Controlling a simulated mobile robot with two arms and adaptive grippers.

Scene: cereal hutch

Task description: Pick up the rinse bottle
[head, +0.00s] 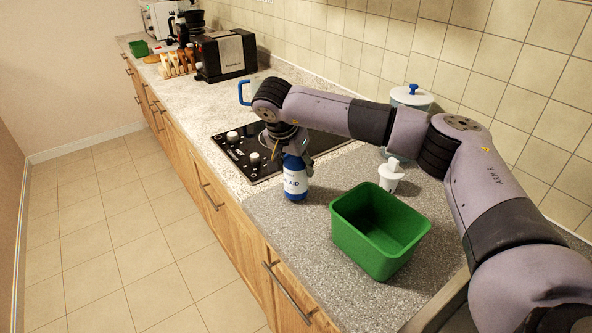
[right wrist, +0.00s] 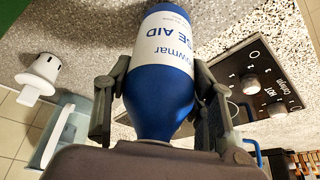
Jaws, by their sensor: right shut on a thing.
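The rinse bottle (head: 295,181) is blue with a white label reading "AID" and stands upright at the front of the grey counter, just right of the hob. My right gripper (head: 289,150) reaches it from above and is shut on its upper part. In the right wrist view the two fingers (right wrist: 160,85) press on both sides of the blue bottle (right wrist: 163,98). I cannot tell whether its base touches the counter. My left gripper is not in view.
An empty green bin (head: 352,232) stands right of the bottle. A white capped container (head: 390,177) and a pale canister with a blue knob (head: 411,97) are behind. The black hob (head: 234,151) lies to the left. A toaster (head: 226,55) is farther back.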

